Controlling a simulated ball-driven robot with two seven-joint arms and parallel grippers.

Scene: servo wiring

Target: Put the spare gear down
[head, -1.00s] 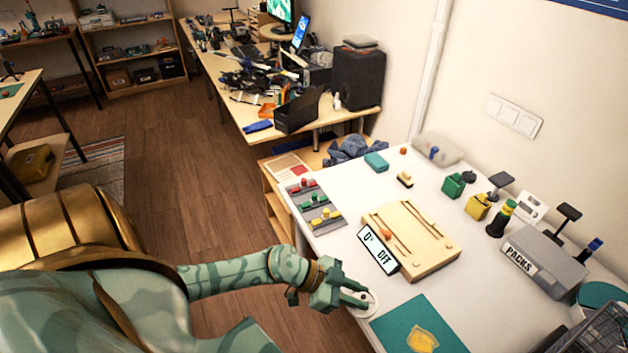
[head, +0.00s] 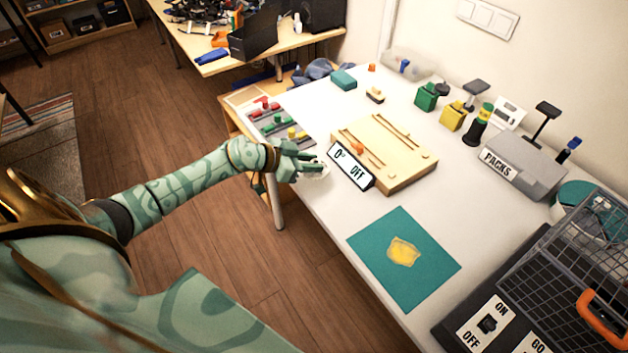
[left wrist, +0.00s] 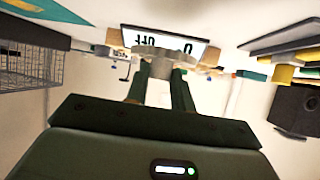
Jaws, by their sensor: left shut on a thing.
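The gear (left wrist: 158,54) also shows between the fingers in the left wrist view, in front of the sign, which appears upside down there. The fingers hide part of the gear. I cannot tell whether it touches the tabletop. My right gripper is not in view.
A wooden board (head: 400,165) with slots and an orange knob stands right of the sign. A grey tray (head: 278,138) with red, green and yellow pieces lies behind my gripper. A teal mat (head: 375,240) lies nearer, with bare table (head: 440,215) around it.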

